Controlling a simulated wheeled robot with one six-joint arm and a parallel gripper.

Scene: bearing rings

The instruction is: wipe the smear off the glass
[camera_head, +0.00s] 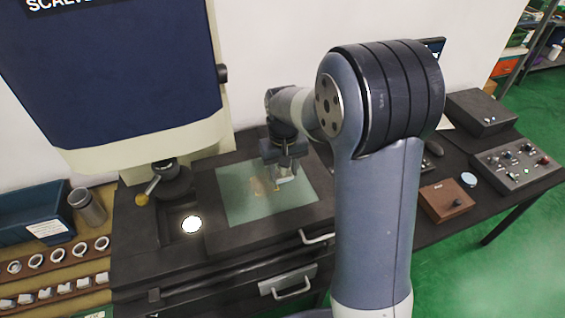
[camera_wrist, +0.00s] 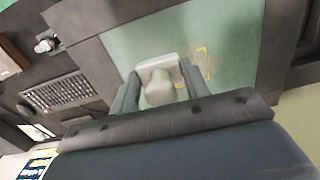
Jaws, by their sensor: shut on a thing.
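The glass (camera_head: 240,207) is a pale green pane set in the dark machine top; it also shows in the wrist view (camera_wrist: 233,30). A yellowish-brown smear (camera_head: 262,187) lies near its middle, and part of it shows in the wrist view (camera_wrist: 203,62) beside the held pad. My gripper (camera_head: 284,165) is over the glass, pointing down. It is shut on a whitish wiping pad with a knob (camera_wrist: 160,82). The pad is at the right edge of the smear. I cannot tell whether it touches the glass.
A blue-and-cream machine head (camera_head: 120,70) with a lens (camera_head: 172,180) stands left of the glass. Rings on a wooden rack (camera_head: 60,255) are at far left. A wooden block (camera_head: 447,200) and control box (camera_head: 517,165) are at right. My arm hides part of the table.

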